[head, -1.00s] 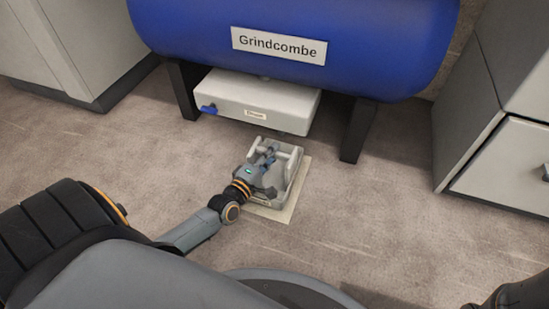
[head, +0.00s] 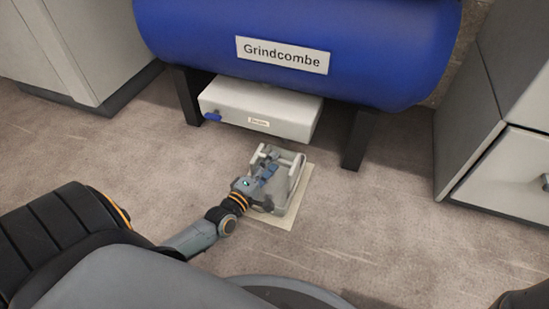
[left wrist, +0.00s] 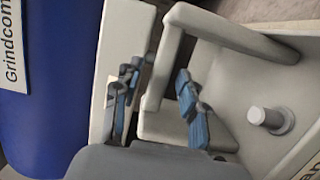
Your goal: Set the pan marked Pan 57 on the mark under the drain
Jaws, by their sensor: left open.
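The pan (head: 284,180) is a pale grey open tray with a raised bar handle. It stands on the floor in front of the drain box, over the beige square mark (head: 288,216), which shows along its right and front sides. The rest of the mark is hidden. In the left wrist view the pan (left wrist: 250,75) shows a short peg inside and a cut-off label, its number unreadable. My left gripper (head: 267,172) is open at the pan's handle; in the wrist view its fingers (left wrist: 158,100) are apart, one on each side of a handle bar. My right gripper is not visible.
The blue Grindcombe tank (head: 380,60) stands on dark legs behind the pan. Under it hangs the white drain box (head: 285,125) with a blue valve lever (head: 212,117). Grey cabinets stand left (head: 85,45) and right (head: 505,165).

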